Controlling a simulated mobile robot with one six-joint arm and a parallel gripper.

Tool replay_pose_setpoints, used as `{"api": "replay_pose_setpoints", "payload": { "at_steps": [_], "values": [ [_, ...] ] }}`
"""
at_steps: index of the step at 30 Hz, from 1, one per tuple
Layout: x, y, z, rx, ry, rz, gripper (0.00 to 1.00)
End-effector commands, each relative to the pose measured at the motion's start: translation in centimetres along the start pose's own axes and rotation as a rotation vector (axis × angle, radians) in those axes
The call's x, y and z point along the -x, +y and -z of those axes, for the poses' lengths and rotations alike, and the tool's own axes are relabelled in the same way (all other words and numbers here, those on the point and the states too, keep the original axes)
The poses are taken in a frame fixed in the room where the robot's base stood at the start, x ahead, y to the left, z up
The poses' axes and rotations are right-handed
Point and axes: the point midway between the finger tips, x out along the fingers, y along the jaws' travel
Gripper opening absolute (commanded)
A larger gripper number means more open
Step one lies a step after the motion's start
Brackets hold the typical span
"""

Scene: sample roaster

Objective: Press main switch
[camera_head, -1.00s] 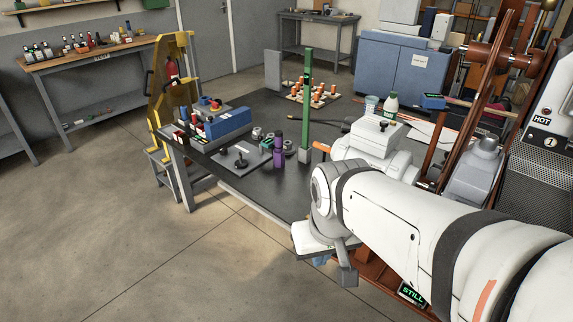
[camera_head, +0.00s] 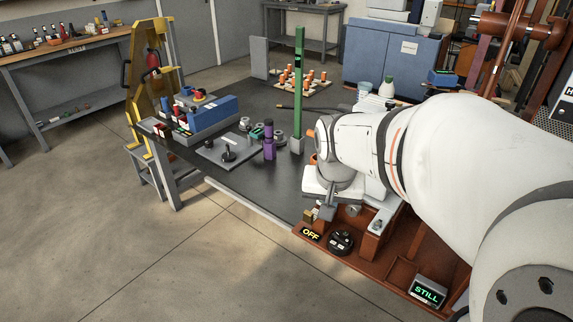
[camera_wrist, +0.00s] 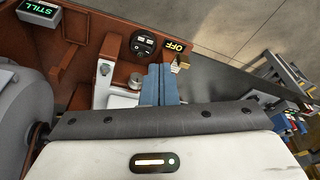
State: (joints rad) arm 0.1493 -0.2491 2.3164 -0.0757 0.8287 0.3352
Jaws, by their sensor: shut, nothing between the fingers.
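A small brass-coloured block (camera_wrist: 181,64) is close to the display. I cannot tell from any label which is the main switch. My gripper (camera_wrist: 159,68) shows blue fingers, shut and empty, just short of the black control and the brass block in the picture. Whether they touch anything is unclear.
A "STILL" display (camera_head: 427,291) stands right of the black control. A metal knob (camera_wrist: 135,80) is beside my fingers. The dark table (camera_head: 265,190) holds a purple bottle (camera_head: 269,146), a green post (camera_head: 299,90) and a blue box (camera_head: 214,114). The floor at front left is clear.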

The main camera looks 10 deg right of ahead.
Motion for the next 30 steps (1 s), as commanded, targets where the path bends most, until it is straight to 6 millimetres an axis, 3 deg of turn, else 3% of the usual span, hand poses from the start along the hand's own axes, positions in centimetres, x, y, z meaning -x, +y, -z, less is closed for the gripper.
{"api": "replay_pose_setpoints", "payload": {
  "at_steps": [1,3,9,14,23,30],
  "values": [
    [-3.7,0.6,1.3,-0.082,0.004,-0.017,0.00],
    [-6.1,1.4,3.3,-0.191,0.017,-0.035,0.00],
    [-10.4,3.2,7.2,-0.402,0.049,-0.065,0.00],
    [-11.1,3.7,8.2,-0.453,0.058,-0.070,0.00],
    [-11.0,3.6,8.2,-0.452,0.058,-0.070,0.00],
    [-13.8,3.8,8.1,-0.451,0.053,-0.072,0.00]
  ]
}}
